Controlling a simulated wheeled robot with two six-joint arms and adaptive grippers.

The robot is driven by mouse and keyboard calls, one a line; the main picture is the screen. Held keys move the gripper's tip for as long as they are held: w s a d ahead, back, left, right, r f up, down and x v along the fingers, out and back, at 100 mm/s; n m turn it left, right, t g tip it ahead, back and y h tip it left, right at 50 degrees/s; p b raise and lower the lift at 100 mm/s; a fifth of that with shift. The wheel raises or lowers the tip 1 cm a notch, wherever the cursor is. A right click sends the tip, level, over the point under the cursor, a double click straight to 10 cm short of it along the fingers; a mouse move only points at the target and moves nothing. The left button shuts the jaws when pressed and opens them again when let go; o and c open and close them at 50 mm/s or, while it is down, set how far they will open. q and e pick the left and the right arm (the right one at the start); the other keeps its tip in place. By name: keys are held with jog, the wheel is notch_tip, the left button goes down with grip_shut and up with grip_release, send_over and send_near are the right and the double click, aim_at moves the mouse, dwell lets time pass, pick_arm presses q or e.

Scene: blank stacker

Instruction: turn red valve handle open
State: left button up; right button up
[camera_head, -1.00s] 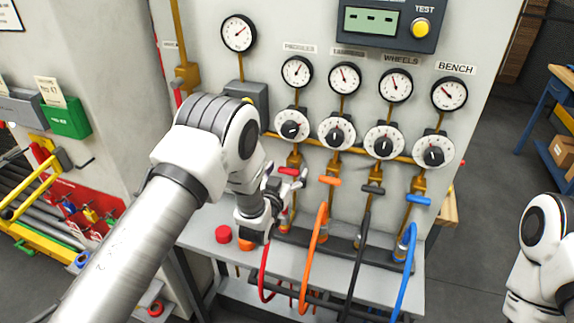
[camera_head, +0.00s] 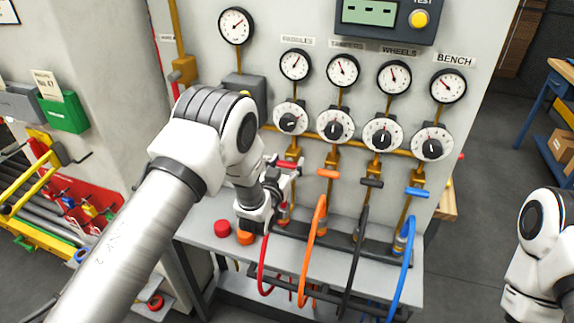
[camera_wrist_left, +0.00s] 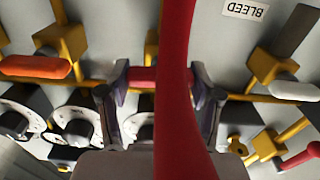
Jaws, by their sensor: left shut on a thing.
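The red valve handle (camera_head: 287,164) is a short bar on the leftmost brass valve of the panel, above the red hose (camera_head: 265,262). My left gripper (camera_head: 284,168) is at this handle and shut on it. In the left wrist view the handle (camera_wrist_left: 143,77) lies crosswise between the two fingers. The red hose (camera_wrist_left: 174,60) runs close in front of the lens and hides the middle of the handle. The handle still lies roughly level, like its neighbours. My right arm shows at the right edge; its gripper is out of view.
Orange (camera_head: 328,174), black (camera_head: 372,182) and blue (camera_head: 417,192) handles line up to the right, each with a hose below. Dials and gauges sit above. A red cap (camera_head: 222,228) and an orange cap (camera_head: 245,237) stand on the bench ledge.

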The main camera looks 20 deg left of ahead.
pick_arm(q)
jog(key=n+b, duration=0.2)
jog(key=n, duration=0.1)
jog(key=shift+a+f+n+b, duration=0.1)
jog(key=shift+f+n+b, duration=0.05)
jog(key=shift+n+b, duration=0.25)
jog(key=n+b, duration=0.2)
jog(key=n, duration=0.2)
jog(key=shift+a+n+b, duration=0.1)
jog(key=shift+n+b, duration=0.2)
jog(key=n+b, duration=0.2)
jog(key=n, duration=0.2)
jog(key=shift+f+n, duration=0.15)
jog(key=shift+n, duration=0.15)
jog(key=shift+a+n+b, duration=0.1)
jog(key=shift+n+b, duration=0.9)
jog(key=shift+n, duration=1.1)
jog(key=o, duration=1.2)
jog(key=shift+c, duration=0.2)
jog(key=shift+s, duration=0.1)
